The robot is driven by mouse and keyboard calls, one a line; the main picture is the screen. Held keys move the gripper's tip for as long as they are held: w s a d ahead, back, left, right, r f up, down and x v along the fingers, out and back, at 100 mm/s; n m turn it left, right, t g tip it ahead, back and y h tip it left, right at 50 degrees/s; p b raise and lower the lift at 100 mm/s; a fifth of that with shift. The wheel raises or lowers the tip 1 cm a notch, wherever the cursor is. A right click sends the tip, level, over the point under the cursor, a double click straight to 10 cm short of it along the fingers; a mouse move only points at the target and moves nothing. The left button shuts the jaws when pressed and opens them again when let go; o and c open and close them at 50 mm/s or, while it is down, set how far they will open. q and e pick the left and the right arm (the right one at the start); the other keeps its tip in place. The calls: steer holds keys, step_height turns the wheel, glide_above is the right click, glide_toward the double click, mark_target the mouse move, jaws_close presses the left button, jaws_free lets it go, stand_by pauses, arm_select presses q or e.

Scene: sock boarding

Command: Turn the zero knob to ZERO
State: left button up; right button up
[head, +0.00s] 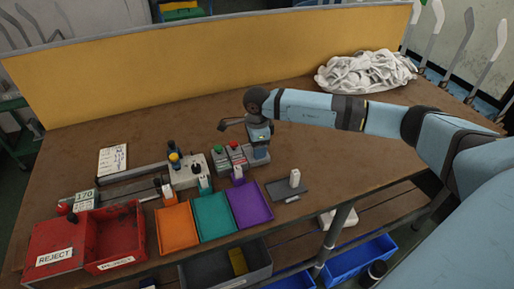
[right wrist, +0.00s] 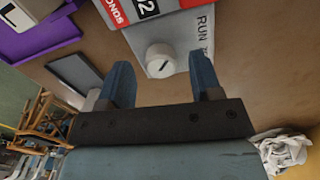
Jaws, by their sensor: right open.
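The zero knob (right wrist: 160,61) is a round white knob with a short dark line on its face, on a light grey panel (right wrist: 183,30). The word RUN is printed on the panel to the right of the knob in the right wrist view; no ZERO label is readable. My right gripper (right wrist: 162,72) is open, with one blue finger on each side of the knob; I cannot tell whether they touch it. In the head view my right gripper (head: 259,153) points down at the right end of the grey button boxes (head: 227,160) and hides the knob. My left gripper is not in view.
Orange (head: 175,227), teal (head: 214,215) and purple (head: 250,203) trays line the front edge, with a red reject bin (head: 115,238) at left. A dark pad (head: 280,188) lies right; white fabric (head: 365,72) is piled at back right.

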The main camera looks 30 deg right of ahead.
steer(key=shift+f, duration=0.5)
steer(key=c, duration=0.9)
steer(key=shift+c, duration=0.2)
